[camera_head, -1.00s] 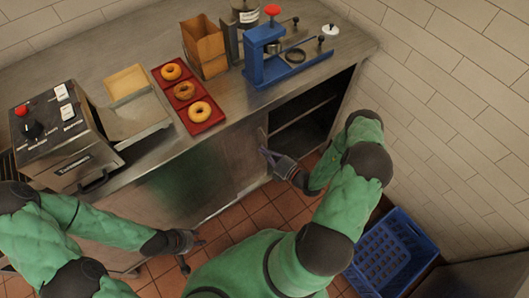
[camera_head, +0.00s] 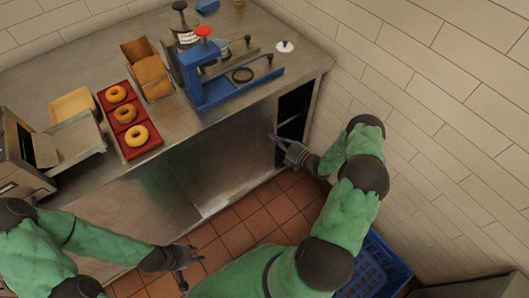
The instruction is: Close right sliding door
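The right sliding door (camera_head: 235,155) is a metal panel on the front of the steel counter. It covers most of the right part, leaving a narrow dark opening (camera_head: 293,110) at the right end. My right gripper (camera_head: 273,139) is at the door's right edge, with its fingers pointing left against or very near the panel; contact is hard to tell, as is whether the fingers are apart. My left gripper (camera_head: 188,267) is low over the floor in front of the counter, away from the door, with its fingers apart and nothing between them.
On the counter are a red tray (camera_head: 141,150) with three bagels, a paper bag holder (camera_head: 147,70), a blue press (camera_head: 205,88) and a machine (camera_head: 18,160) at left. A blue crate (camera_head: 372,268) stands on the floor beside my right arm, near the tiled wall.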

